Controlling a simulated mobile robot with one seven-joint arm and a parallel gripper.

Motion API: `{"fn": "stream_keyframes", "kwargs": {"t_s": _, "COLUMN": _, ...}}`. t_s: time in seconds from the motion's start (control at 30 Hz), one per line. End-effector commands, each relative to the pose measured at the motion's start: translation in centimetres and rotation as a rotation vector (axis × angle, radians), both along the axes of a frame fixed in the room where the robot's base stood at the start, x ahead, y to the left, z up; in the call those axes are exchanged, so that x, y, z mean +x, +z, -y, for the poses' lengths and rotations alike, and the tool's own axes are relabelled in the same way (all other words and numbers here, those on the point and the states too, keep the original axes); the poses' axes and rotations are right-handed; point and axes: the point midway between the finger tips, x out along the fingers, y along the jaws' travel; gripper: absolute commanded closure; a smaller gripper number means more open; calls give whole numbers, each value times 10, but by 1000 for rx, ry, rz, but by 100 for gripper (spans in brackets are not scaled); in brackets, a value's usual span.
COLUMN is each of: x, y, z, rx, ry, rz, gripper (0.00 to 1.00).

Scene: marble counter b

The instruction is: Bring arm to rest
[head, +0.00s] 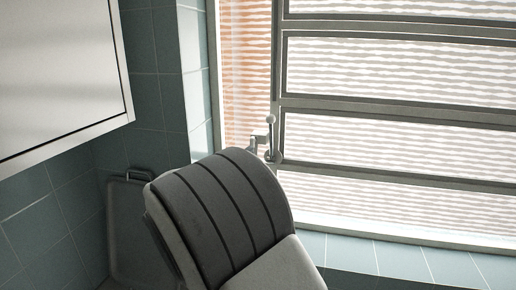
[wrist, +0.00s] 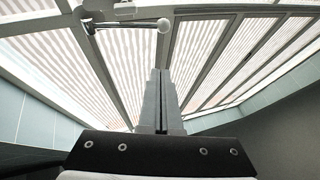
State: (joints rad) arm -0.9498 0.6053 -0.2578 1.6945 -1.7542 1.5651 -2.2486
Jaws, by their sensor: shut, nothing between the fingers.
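Nothing is between the fingers. A dark mounting plate with bolts lies below them. The gripper's fingers do not show in the head view.
A slatted window (head: 400,110) fills the right of the head view, with a handle (head: 271,140) on its frame. A white cabinet (head: 60,70) hangs at upper left. A dark board (head: 125,235) with a handle leans against the tiled wall. The sill (head: 400,258) looks clear.

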Motion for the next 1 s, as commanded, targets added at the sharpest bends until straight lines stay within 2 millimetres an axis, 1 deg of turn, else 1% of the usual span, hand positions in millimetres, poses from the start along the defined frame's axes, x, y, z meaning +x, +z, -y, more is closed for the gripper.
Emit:
{"fn": "stream_keyframes", "kwargs": {"t_s": 0.03, "x": -5, "y": -3, "z": -5, "rx": 0, "ry": 2, "rz": -1, "gripper": 100}}
{"fn": "stream_keyframes", "kwargs": {"t_s": 0.1, "x": -9, "y": -4, "z": -7, "rx": 0, "ry": -1, "rz": 0, "gripper": 100}}
{"fn": "stream_keyframes", "kwargs": {"t_s": 0.17, "x": -11, "y": -4, "z": -6, "rx": 10, "ry": -4, "rz": 1, "gripper": 100}}
{"fn": "stream_keyframes", "kwargs": {"t_s": 0.27, "x": -13, "y": -3, "z": 13, "rx": 85, "ry": -28, "rz": 9, "gripper": 100}}
{"fn": "stream_keyframes", "kwargs": {"t_s": 0.37, "x": -18, "y": -4, "z": 53, "rx": 251, "ry": -78, "rz": 33, "gripper": 100}}
{"fn": "stream_keyframes", "kwargs": {"t_s": 0.4, "x": -22, "y": -6, "z": 73, "rx": 341, "ry": -106, "rz": 51, "gripper": 100}}
{"fn": "stream_keyframes", "kwargs": {"t_s": 0.47, "x": -31, "y": -10, "z": 103, "rx": 486, "ry": -157, "rz": 89, "gripper": 100}}
{"fn": "stream_keyframes", "kwargs": {"t_s": 0.5, "x": -38, "y": -13, "z": 122, "rx": 584, "ry": -193, "rz": 122, "gripper": 100}}
{"fn": "stream_keyframes", "kwargs": {"t_s": 0.6, "x": -60, "y": -22, "z": 164, "rx": 824, "ry": -289, "rz": 215, "gripper": 100}}
{"fn": "stream_keyframes", "kwargs": {"t_s": 0.67, "x": -75, "y": -28, "z": 185, "rx": 962, "ry": -353, "rz": 284, "gripper": 100}}
{"fn": "stream_keyframes", "kwargs": {"t_s": 0.7, "x": -86, "y": -32, "z": 197, "rx": 1051, "ry": -397, "rz": 337, "gripper": 100}}
{"fn": "stream_keyframes", "kwargs": {"t_s": 0.83, "x": -123, "y": -46, "z": 228, "rx": 1330, "ry": -547, "rz": 527, "gripper": 100}}
{"fn": "stream_keyframes", "kwargs": {"t_s": 0.9, "x": -144, "y": -52, "z": 240, "rx": 1471, "ry": -634, "rz": 647, "gripper": 100}}
{"fn": "stream_keyframes", "kwargs": {"t_s": 1.0, "x": -173, "y": -62, "z": 250, "rx": 1657, "ry": -764, "rz": 834, "gripper": 100}}
